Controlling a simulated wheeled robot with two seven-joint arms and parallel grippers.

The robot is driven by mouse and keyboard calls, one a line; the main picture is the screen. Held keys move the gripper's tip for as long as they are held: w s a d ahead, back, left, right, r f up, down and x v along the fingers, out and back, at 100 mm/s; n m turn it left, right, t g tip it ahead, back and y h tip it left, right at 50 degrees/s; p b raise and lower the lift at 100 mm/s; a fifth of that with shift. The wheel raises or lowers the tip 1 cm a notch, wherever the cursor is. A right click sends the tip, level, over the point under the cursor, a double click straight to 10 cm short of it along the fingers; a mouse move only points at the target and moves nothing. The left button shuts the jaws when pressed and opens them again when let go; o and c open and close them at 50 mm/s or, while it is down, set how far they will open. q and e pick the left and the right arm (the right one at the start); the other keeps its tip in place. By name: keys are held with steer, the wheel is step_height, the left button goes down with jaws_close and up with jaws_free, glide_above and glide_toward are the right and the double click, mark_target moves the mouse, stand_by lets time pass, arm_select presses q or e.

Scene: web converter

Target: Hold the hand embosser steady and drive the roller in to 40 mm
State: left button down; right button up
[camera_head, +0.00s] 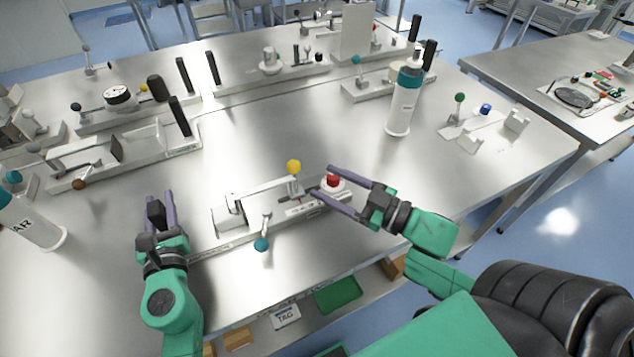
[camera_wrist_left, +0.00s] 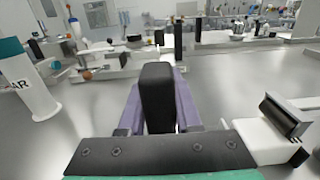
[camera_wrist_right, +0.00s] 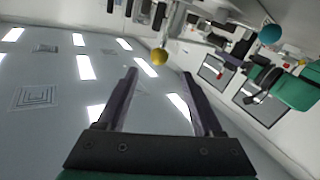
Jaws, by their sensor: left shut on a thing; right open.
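The hand embosser seems to be the long metal bench device (camera_head: 300,210) at the table's front middle. It carries a yellow ball knob (camera_head: 293,166), a teal ball knob (camera_head: 261,244) and a red knob (camera_head: 333,180). My left gripper (camera_head: 157,205) is shut on an upright black handle (camera_wrist_left: 157,95) at the device's left end. My right gripper (camera_head: 322,179) is open and empty at the right end, its fingers on either side of the red knob in the head view; contact cannot be told. The yellow knob (camera_wrist_right: 159,56) shows beyond its fingers. I cannot make out the roller or scale.
A white bottle with a teal band (camera_head: 402,105) stands at the back right, another bottle (camera_head: 35,225) at the left edge. Other bench devices (camera_head: 120,150) line the back and left. The table between the embosser and the back devices is bare.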

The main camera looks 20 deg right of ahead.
arm_select(q)
steer(key=shift+f+p, duration=0.25)
steer(key=shift+p, duration=0.15)
stand_by(0.3)
steer(key=c, duration=0.7)
jaws_free()
steer(key=shift+o, duration=0.9)
steer(key=shift+w+r, duration=0.15)
steer(key=s, duration=1.2)
steer(key=shift+a, duration=0.1)
